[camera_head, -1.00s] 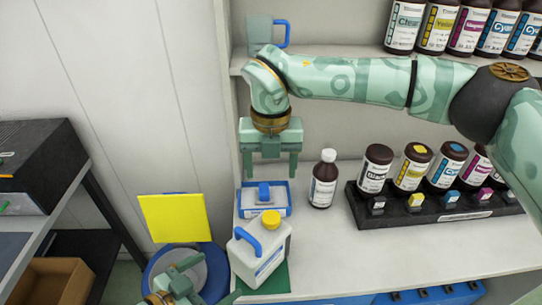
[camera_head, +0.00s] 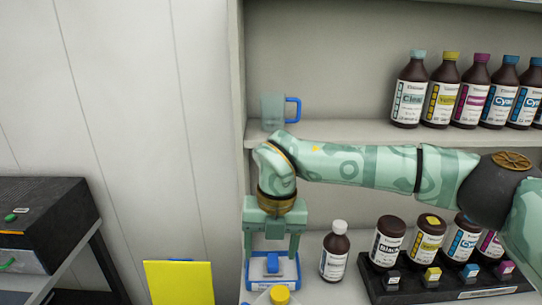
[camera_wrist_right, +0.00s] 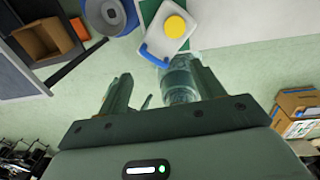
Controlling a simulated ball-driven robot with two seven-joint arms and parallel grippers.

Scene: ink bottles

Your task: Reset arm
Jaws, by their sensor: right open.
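My right gripper (camera_head: 271,250) is open and empty, pointing down at the left end of the bench. In the head view its fingertips overlap a blue-and-white tray or box (camera_head: 283,281); I cannot tell the gap. In the right wrist view the two fingers of the right gripper (camera_wrist_right: 160,88) stand apart. A clear, pale green cylinder (camera_wrist_right: 180,82) appears by the right-hand finger, and I cannot tell what it is. My left gripper is not in view in the head picture.
A blue-handled cup (camera_head: 272,112) and several ink bottles (camera_head: 410,92) stand on the shelf. A brown bottle (camera_head: 335,252) and a black bottle rack (camera_head: 400,292) stand right of the gripper. A yellow-capped jug (camera_head: 280,294) is below. A yellow panel (camera_head: 179,283) is lower left.

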